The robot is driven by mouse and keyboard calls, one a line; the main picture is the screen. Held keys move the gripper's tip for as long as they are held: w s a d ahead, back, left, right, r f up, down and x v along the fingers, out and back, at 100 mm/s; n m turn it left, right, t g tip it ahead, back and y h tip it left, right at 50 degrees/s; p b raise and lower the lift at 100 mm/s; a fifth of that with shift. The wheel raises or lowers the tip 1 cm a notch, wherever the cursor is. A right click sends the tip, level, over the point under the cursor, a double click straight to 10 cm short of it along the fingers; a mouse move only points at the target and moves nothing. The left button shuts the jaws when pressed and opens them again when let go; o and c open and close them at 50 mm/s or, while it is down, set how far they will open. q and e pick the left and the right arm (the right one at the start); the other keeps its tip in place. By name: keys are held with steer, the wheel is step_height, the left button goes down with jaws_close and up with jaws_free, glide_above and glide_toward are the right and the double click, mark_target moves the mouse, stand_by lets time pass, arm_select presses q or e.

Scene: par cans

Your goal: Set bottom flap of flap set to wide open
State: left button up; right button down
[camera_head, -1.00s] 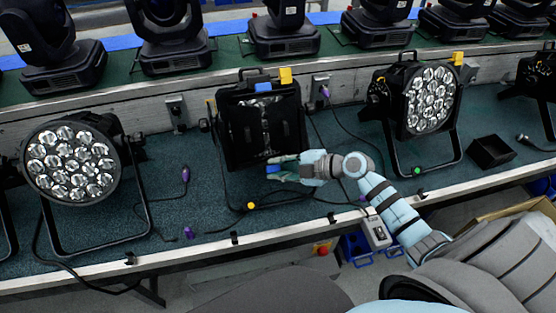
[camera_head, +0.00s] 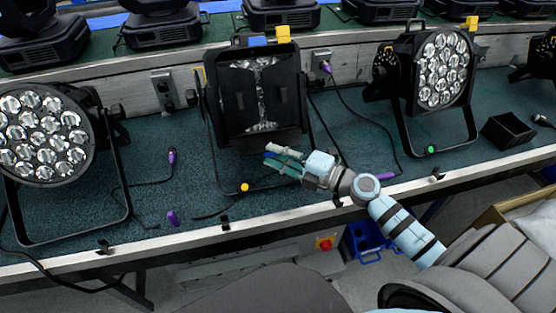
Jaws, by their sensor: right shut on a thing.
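The flap set (camera_head: 223,98) is black and sits on the front of the middle par can. A bit of blue shows at the fingertips, which partly hide the edge. My left gripper is not in view.
Par cans stand on the left (camera_head: 40,135) and right (camera_head: 440,75). Cables and purple connectors (camera_head: 172,156) lie on the green bench (camera_head: 330,190). An open black box (camera_head: 507,131) sits at right. The front rail (camera_head: 190,243) runs below my right arm.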

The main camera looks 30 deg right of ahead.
stand_by(0.4)
steer(key=c, duration=1.5)
jaws_free()
steer(key=shift+o, duration=0.2)
steer(key=v, duration=0.7)
steer(key=shift+s+d, duration=0.15)
